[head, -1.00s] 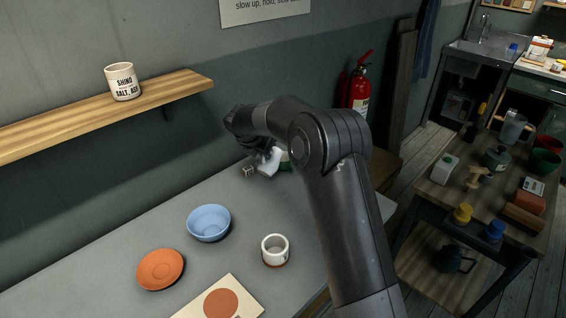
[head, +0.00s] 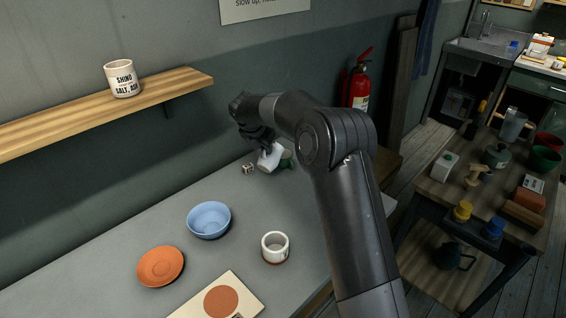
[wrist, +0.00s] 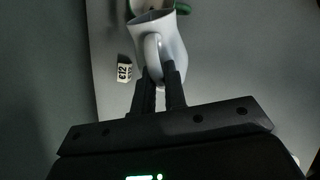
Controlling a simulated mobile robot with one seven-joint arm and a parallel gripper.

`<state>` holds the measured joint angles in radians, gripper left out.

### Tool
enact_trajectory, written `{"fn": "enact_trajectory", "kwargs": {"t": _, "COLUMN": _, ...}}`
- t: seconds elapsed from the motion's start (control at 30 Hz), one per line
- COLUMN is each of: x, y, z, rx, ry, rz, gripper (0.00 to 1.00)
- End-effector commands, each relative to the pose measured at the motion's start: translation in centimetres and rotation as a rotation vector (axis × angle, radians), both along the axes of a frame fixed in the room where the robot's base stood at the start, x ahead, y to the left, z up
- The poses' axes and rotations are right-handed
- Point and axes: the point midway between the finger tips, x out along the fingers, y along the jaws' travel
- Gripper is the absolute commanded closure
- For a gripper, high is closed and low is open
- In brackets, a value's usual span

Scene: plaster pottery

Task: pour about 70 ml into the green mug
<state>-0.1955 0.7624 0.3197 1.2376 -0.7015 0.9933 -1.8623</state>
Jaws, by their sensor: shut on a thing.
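A white pitcher (head: 270,156) is at the back of the grey table, close beside the green mug (head: 287,159). My gripper (wrist: 162,75) is shut on the pitcher's handle in the wrist view, where the pitcher (wrist: 170,42) also shows. The pitcher looks tilted, its mouth toward the green mug. The mug's green rim (wrist: 183,8) shows at the top of the wrist view, partly hidden by the pitcher. I cannot see any stream of liquid or the level in the mug.
A small price block (head: 249,168) lies just left of the pitcher. A blue bowl (head: 209,220), an orange plate (head: 160,266), a white cup (head: 275,247) and a card (head: 243,299) are nearer. A wooden shelf (head: 60,118) with a labelled cup (head: 122,79) is on the wall.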

Motion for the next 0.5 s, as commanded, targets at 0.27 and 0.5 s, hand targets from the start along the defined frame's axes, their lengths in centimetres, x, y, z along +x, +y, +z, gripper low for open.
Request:
{"fn": "enact_trajectory", "kwargs": {"t": 0.27, "x": 0.27, "y": -0.14, "z": 0.38, "rx": 0.019, "ry": 0.027, "rz": -0.001, "gripper": 1.0}}
{"fn": "enact_trajectory", "kwargs": {"t": 0.5, "x": 0.44, "y": -0.27, "z": 0.58, "rx": 0.033, "ry": 0.052, "rz": -0.001, "gripper": 1.0}}
